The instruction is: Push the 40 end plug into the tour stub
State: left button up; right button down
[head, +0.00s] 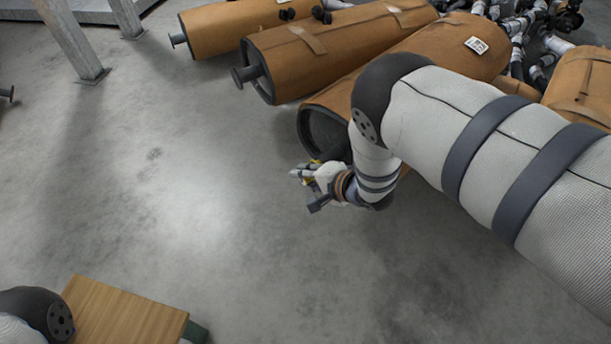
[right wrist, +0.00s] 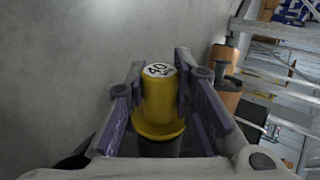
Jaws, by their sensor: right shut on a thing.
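My right gripper (head: 308,186) is low over the floor in front of the dark end of the nearest brown muffler (head: 322,132). In the right wrist view the right gripper (right wrist: 160,62) is shut on a yellow plug (right wrist: 160,105) marked 40. Its fingers lie along both sides of the plug. The plug has a round labelled top and a wider flange, with a dark part below. In the head view only small yellow bits show at the fingers. I cannot make out the tour stub for certain; my arm hides part of the muffler's end. My left gripper is out of view.
More brown mufflers (head: 335,47) lie side by side at the back, some with grey end stubs (head: 245,76). Pipe fittings (head: 525,25) are heaped at the upper right. A wooden top (head: 125,315) stands at lower left. The floor (head: 180,190) between is clear.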

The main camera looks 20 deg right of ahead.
jog(key=shift+w+d, duration=0.2)
jog(key=shift+d, duration=0.2)
dwell(0.6)
jog(key=c, duration=1.3)
grip_release()
jog(key=v, duration=1.2)
